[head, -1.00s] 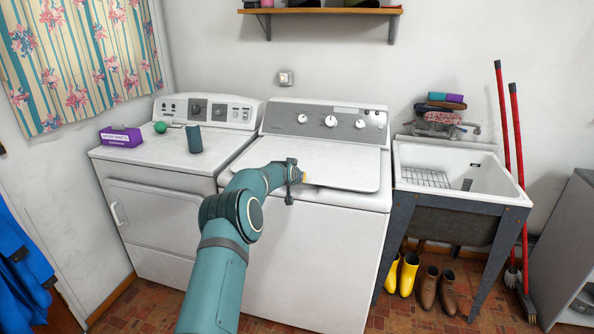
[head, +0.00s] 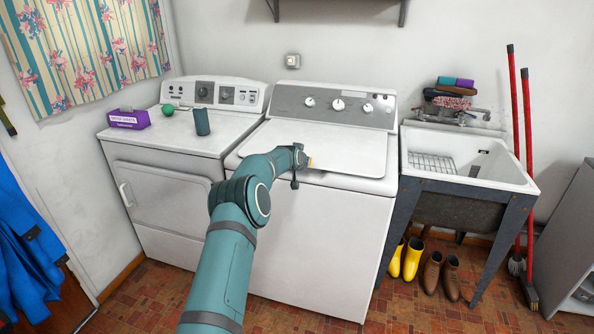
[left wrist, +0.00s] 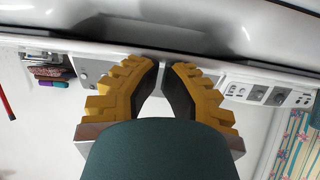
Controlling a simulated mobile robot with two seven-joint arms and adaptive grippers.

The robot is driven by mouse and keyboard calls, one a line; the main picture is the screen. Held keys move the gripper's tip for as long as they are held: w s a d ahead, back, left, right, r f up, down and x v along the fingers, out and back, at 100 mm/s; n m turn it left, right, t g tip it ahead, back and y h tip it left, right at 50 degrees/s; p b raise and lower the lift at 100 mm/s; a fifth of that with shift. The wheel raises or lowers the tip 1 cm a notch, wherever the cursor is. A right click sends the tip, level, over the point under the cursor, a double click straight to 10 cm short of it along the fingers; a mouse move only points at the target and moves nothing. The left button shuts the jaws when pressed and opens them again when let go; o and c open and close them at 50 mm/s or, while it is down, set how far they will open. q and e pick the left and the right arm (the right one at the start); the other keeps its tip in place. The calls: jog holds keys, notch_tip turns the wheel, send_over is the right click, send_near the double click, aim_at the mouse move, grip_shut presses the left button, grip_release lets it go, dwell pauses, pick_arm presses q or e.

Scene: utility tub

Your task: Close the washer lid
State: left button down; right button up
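The white washer (head: 320,235) stands in the middle of the head view, with a grey control panel and three knobs at its back. Its white lid (head: 325,140) lies down flat over the top. I cannot tell whether its front edge is fully seated; a dark line shows under it. My left gripper (head: 310,162) is over the lid near its front edge. Its yellow fingers (left wrist: 164,75) look shut in the left wrist view, with only a sliver between the tips and nothing held. I cannot tell whether they touch the lid. My right gripper is out of view.
A white dryer (head: 160,190) stands left of the washer, with a purple box (head: 128,119), a green ball (head: 168,109) and a teal cylinder (head: 201,122) on top. A utility sink (head: 465,160) stands close on the right. Boots (head: 412,258) are on the floor below it.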

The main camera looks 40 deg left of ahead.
pick_arm(q)
notch_tip(320, 180, up, 3)
jog(key=shift+f, duration=0.1)
jog(key=shift+s+d+r, duration=0.1)
jog(key=shift+s+r, duration=0.1)
jog(key=shift+r, duration=0.1)
jog(key=s+d+f, duration=0.2)
jog(key=s+f, duration=0.1)
jog(key=s, duration=0.5)
jog(key=shift+s+d+p, duration=0.3)
jog(key=shift+d, duration=0.1)
jog(key=shift+f, duration=0.15)
